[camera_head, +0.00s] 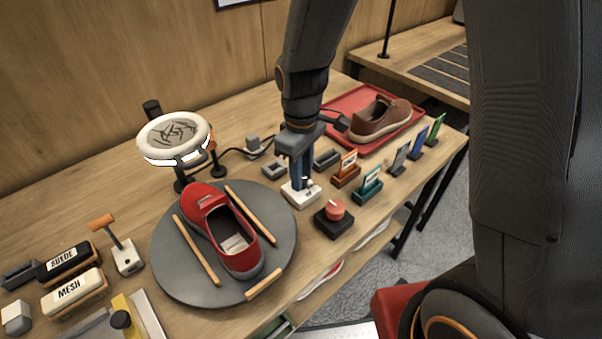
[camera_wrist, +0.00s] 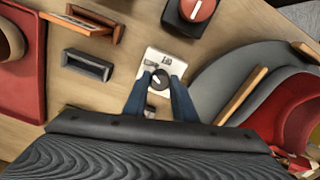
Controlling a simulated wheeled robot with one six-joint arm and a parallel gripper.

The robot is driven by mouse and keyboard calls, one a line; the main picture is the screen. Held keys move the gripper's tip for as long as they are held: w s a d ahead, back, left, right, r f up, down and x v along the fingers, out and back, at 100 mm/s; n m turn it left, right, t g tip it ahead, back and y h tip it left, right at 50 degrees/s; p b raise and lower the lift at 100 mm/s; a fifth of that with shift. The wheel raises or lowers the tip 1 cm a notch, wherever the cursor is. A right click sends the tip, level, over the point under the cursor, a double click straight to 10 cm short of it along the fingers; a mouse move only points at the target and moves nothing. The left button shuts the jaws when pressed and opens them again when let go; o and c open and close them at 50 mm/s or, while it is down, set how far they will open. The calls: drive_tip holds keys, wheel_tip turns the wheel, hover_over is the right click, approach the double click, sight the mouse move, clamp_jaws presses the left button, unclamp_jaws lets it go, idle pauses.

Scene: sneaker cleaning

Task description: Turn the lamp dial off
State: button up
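The lamp dial (camera_wrist: 159,79) is a small black knob with a pale pointer mark on a white plate. Its white base (camera_head: 303,197) shows under my gripper in the head view, where the knob is mostly hidden. My gripper (camera_head: 302,186) points down over the base. In the wrist view its two blue fingers (camera_wrist: 160,88) stand apart, one on each side of the knob. I cannot tell whether they touch it. The label on the plate is too small to read. The ring lamp (camera_head: 174,131) has a bright white underside, so it looks lit.
The grey turntable (camera_head: 170,262) with a red sneaker (camera_head: 222,229) lies to the left. Small card holders (camera_head: 345,172) and a red tray (camera_head: 345,99) with a brown shoe are to the right.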

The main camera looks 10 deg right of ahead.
drive_tip(key=c, duration=0.3)
drive_tip(key=shift+m, duration=0.3)
drive_tip(key=m+p, duration=0.2)
drive_tip(key=m, duration=0.2)
drive_tip(key=shift+r, duration=0.1)
drive_tip(key=m+p, duration=0.1)
drive_tip(key=m, duration=0.3)
drive_tip(key=shift+p, duration=0.4)
drive_tip(key=shift+a+m+p, duration=0.1)
drive_tip(key=shift+m+p, duration=0.4)
drive_tip(key=shift+m, duration=1.1)
drive_tip(key=o, duration=1)
